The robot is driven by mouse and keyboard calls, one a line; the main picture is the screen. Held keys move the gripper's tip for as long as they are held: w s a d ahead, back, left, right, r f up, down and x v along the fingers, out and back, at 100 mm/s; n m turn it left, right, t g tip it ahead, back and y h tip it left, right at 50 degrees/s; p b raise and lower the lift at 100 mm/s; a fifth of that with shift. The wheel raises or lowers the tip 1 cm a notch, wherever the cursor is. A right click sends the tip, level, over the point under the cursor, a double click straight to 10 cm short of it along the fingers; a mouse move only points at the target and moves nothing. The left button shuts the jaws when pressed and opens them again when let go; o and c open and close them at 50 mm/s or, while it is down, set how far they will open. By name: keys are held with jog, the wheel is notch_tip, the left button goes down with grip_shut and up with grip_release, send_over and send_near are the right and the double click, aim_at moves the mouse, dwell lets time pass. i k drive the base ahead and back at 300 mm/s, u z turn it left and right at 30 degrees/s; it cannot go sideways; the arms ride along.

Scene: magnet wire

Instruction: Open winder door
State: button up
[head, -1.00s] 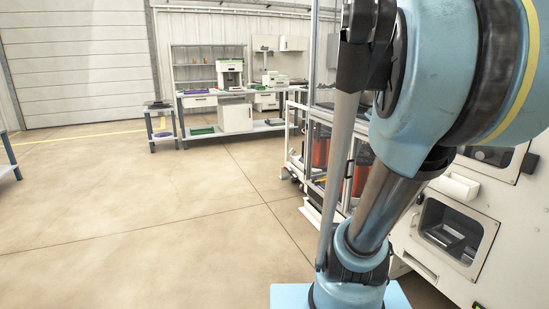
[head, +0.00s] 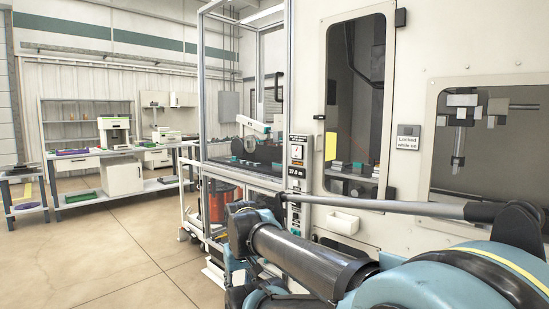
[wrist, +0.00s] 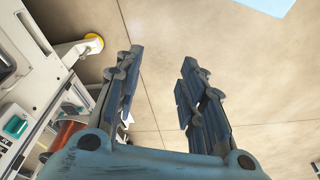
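The winder (head: 240,143) stands in the middle of the head view, a tall cabinet with an aluminium frame and clear panels. A dark upright handle (head: 277,88) shows on its right side. Its clear front appears shut, though the panel edges are hard to tell apart. A white arm and dark parts with teal pieces are visible inside. My gripper (wrist: 160,57) is open and empty in the wrist view, its two fingers apart over bare floor. It is away from the winder and touches nothing. In the head view I cannot make out its fingers.
A white machine wall (head: 407,120) with dark windows stands right of the winder. A small display panel (head: 297,165) is between them. Orange-red spools (head: 222,200) sit low in the winder's base. Workbenches (head: 120,187) stand at the back left. The floor (head: 110,250) at left is clear.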

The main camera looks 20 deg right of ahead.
aim_at(387, 9)
jog(key=z, duration=1.55)
